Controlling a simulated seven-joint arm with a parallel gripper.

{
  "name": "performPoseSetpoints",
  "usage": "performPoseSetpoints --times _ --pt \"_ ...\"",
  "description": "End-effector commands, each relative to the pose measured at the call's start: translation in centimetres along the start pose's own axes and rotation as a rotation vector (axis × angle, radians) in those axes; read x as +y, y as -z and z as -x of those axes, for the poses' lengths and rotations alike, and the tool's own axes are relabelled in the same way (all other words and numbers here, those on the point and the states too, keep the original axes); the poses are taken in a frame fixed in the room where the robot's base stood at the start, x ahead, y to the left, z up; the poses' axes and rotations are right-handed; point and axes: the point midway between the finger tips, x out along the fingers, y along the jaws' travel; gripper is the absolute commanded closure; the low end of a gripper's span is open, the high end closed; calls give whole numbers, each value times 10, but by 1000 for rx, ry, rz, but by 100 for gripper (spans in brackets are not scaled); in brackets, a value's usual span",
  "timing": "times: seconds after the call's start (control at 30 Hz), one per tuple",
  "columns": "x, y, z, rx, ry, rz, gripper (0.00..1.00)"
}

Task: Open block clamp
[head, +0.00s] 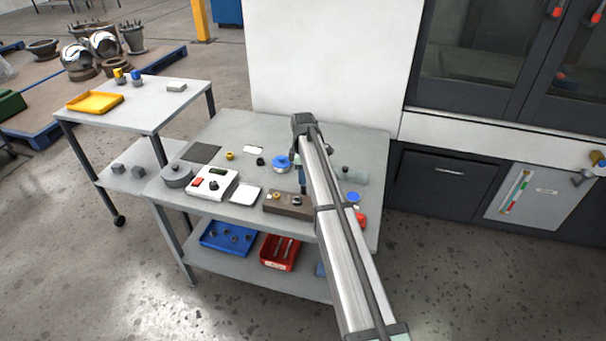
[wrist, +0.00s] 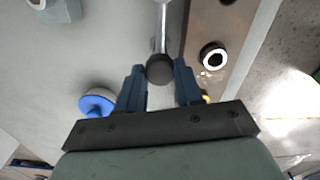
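The block clamp is a brown block (head: 288,206) near the front edge of the grey table; in the wrist view its brown side (wrist: 207,50) runs along the right, with a light ring around a dark centre on it. A metal lever (wrist: 161,25) lies beside the block and ends in a black round knob (wrist: 160,69). My gripper (wrist: 160,80) has its fingers apart, one on each side of the knob. Whether they press on it cannot be told.
A blue round knob (wrist: 97,102) is left of my fingers in the wrist view. Blue and red bins (head: 280,253) stand on the lower shelf.

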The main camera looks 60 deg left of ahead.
Motion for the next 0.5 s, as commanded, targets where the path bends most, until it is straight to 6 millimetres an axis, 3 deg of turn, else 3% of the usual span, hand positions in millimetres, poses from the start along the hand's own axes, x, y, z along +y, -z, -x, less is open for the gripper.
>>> performPoseSetpoints --times 0.27,0.5 --pt "0 0 0 0 0 0 39" --pt "0 0 1 0 0 -1 39"
